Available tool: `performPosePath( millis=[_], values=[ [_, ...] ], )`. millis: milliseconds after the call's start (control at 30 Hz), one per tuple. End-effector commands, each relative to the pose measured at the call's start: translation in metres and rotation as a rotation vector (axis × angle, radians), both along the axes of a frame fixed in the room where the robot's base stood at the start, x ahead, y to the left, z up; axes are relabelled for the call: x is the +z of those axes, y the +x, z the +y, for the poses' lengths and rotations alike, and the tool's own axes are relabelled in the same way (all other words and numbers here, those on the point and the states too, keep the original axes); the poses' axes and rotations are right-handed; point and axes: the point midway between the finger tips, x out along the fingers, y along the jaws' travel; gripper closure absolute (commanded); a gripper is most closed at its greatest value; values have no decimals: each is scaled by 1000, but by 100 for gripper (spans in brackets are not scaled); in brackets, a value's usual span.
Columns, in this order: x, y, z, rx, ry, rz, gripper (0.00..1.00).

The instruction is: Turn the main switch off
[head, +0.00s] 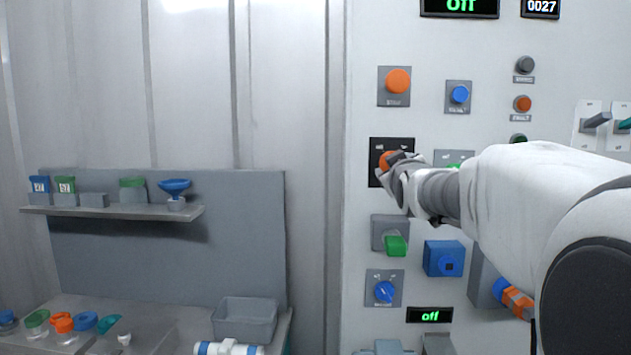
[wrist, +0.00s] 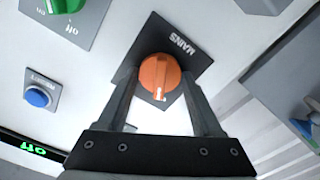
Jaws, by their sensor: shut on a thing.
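The main switch is an orange rotary knob (wrist: 159,72) on a black square plate (wrist: 190,42) marked MAINS in the wrist view. In the head view the knob (head: 386,161) shows at the left part of the panel, partly hidden by my gripper (head: 396,166). In the wrist view my gripper (wrist: 160,82) has one finger on each side of the knob and is shut on it. A white mark on the knob points toward the bottom of the wrist view, toward my palm. I cannot read the plate's position marks clearly.
Around it on the panel (head: 430,120) are an orange button (head: 398,81), a blue button (head: 460,94), a green-handled switch (head: 396,245) and a blue knob (head: 385,292). The top display (head: 460,6) and lower display (head: 430,315) read off. A shelf (head: 110,210) stands left.

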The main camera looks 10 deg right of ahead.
Motion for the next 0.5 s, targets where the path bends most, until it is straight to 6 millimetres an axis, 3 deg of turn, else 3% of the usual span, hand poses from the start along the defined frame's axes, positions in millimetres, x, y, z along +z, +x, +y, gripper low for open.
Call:
performPosePath(
  millis=[500],
  values=[
    [0, 0, 0, 0, -170, 48, 88]
  ],
)
